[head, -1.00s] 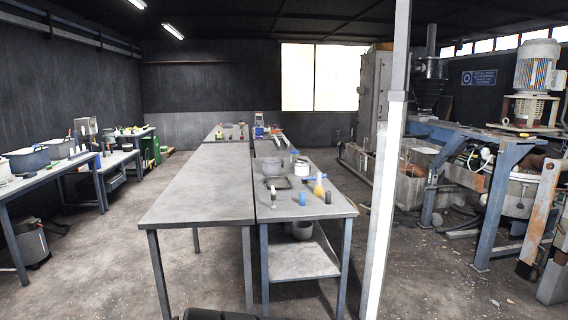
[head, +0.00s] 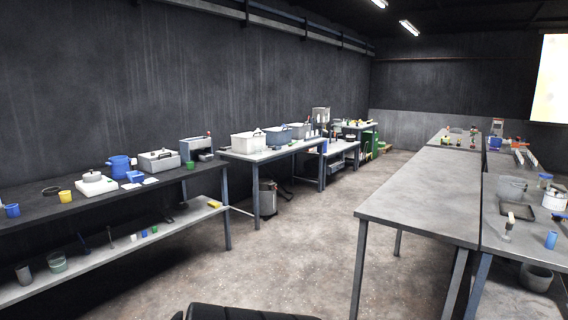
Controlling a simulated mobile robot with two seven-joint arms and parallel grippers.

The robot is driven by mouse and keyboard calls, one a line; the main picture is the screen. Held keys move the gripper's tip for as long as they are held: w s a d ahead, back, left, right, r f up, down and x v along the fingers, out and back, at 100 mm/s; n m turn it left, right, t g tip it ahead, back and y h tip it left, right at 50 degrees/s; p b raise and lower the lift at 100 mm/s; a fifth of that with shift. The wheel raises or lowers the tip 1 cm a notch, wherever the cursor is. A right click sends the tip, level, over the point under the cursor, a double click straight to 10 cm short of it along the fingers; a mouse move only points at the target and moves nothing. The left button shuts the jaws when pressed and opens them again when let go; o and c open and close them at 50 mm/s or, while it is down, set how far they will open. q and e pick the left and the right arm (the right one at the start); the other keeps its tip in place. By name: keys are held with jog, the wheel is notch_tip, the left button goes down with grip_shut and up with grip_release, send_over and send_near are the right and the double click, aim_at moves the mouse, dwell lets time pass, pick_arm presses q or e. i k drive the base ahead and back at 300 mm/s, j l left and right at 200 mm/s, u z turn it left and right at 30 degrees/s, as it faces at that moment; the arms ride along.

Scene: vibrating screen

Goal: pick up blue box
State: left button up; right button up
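A small blue box-like item (head: 134,177) lies on the dark left bench, between a white scale-like device and a grey case. A larger blue-grey tub (head: 277,134) stands farther back on the second bench, beside a white tub. I cannot tell which of these is the blue box. Neither of my grippers is in view.
The dark left bench (head: 50,213) also holds a blue pot (head: 119,167), cups and a grey case (head: 159,160). A long grey table (head: 420,205) stands on the right. Open concrete floor (head: 290,260) lies between. A grey bin (head: 267,198) stands under the second bench.

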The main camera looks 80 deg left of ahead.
aim_at(135, 177)
jog(key=j+u, duration=0.15)
jog(key=u, duration=0.3)
jog(key=j+u, duration=0.2)
jog(key=u, duration=0.2)
jog(key=j+u, duration=0.15)
jog(key=u, duration=0.3)
jog(key=i+j+u, duration=0.1)
jog(key=u, duration=0.3)
jog(key=i+j+u, duration=0.25)
jog(key=u, duration=0.15)
jog(key=i+j+u, duration=0.25)
jog(key=j+u, duration=0.15)
jog(key=i+j+u, duration=0.2)
jog(key=i+u, duration=0.2)
jog(key=i+j+u, duration=0.1)
jog(key=i+u, duration=0.45)
jog(key=i, duration=1.15)
